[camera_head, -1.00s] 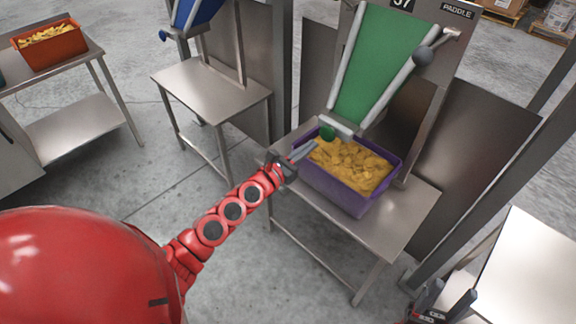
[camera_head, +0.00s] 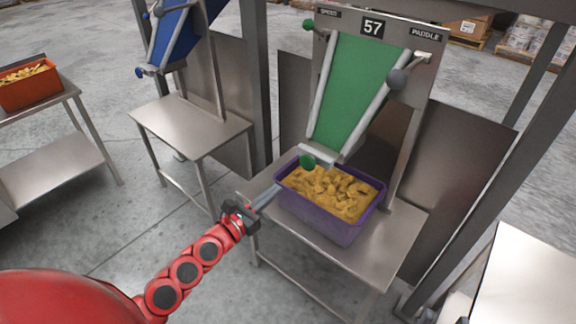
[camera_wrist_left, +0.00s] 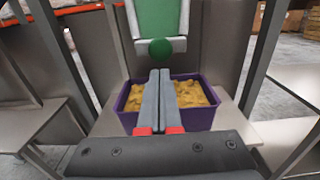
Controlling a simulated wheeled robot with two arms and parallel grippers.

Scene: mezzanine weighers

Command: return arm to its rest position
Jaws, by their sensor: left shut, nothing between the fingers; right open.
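My left gripper (camera_head: 266,195) is shut and empty. Its fingers point toward the purple bin (camera_head: 310,217), just left of it and apart from it in the head view. In the left wrist view the closed fingers (camera_wrist_left: 157,88) overlap the middle of the purple bin (camera_wrist_left: 206,117). My red left arm (camera_head: 185,272) reaches in from the lower left. The bin is full of yellow chip-like pieces (camera_head: 330,190) and stands on a steel table (camera_head: 375,265). My right gripper is not visible in the head view now.
A green chute (camera_head: 352,95) marked 57 slopes down behind the bin, with a green knob (camera_head: 307,161) at its lower end. A blue chute (camera_head: 170,35) stands over an empty steel table (camera_head: 190,122). An orange bin (camera_head: 30,85) is at far left. Open floor lies between the tables.

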